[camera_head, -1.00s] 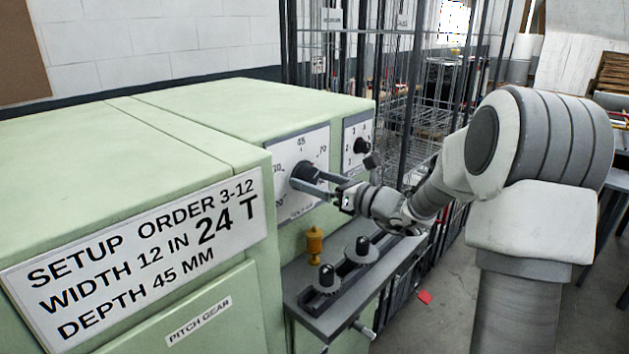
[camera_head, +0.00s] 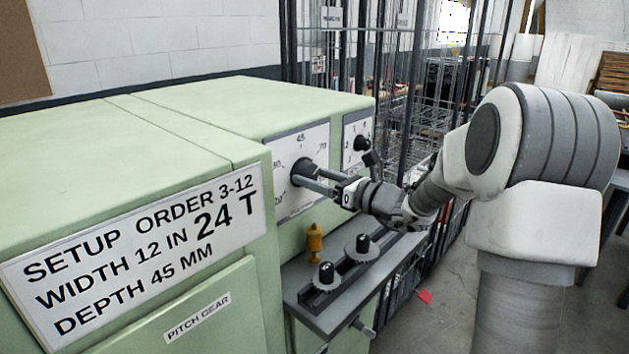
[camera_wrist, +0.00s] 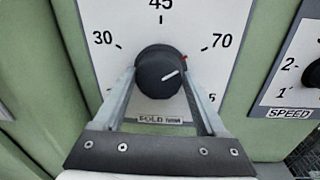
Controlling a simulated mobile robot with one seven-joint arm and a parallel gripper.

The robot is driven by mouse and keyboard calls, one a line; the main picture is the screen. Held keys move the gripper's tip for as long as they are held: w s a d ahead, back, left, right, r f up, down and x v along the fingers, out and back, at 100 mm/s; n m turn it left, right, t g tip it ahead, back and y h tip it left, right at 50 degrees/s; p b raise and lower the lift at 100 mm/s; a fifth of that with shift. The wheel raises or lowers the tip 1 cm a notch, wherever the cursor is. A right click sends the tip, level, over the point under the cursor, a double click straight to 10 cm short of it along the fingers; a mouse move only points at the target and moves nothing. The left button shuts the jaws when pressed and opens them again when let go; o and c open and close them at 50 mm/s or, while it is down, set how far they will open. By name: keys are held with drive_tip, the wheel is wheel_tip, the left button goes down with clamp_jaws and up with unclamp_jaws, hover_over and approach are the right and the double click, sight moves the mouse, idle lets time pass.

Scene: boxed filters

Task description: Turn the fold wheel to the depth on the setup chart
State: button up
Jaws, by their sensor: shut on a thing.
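The fold wheel (camera_wrist: 158,72) is a black round knob on a white dial plate (camera_wrist: 110,17) marked 30, 45 and 70. Its white line and a small red mark point up and right, about toward 70; the 45 is straight above. My gripper (camera_wrist: 162,82) has one finger on each side of the wheel and is shut on it. In the head view the wheel (camera_head: 304,171) is partly behind my fingers. The setup chart (camera_head: 140,255) on the green machine's front reads order 3-12, width 12 in, 24 T, depth 45 mm.
A speed dial (camera_head: 357,140) with a smaller black knob is just right of the fold dial. Below are a yellow knob (camera_head: 314,242) and a grey shelf (camera_head: 345,295) with two black-topped gears. A wire cage (camera_head: 410,100) stands behind.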

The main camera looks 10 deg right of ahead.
drive_tip(key=n+b, duration=0.3)
drive_tip(key=b, duration=0.1)
drive_tip(key=shift+f, duration=0.2)
drive_tip(key=n+b, duration=0.3)
drive_tip(key=b, duration=0.1)
drive_tip(key=shift+h+b, duration=0.3)
drive_tip(key=shift+b, duration=0.1)
drive_tip(key=n+b, duration=0.3)
drive_tip(key=b, duration=0.1)
drive_tip(key=shift+r, duration=0.15)
drive_tip(key=shift+r+n+b, duration=0.15)
drive_tip(key=shift+n+b, duration=0.45)
drive_tip(key=shift+r, duration=0.1)
drive_tip(key=o, duration=1.3)
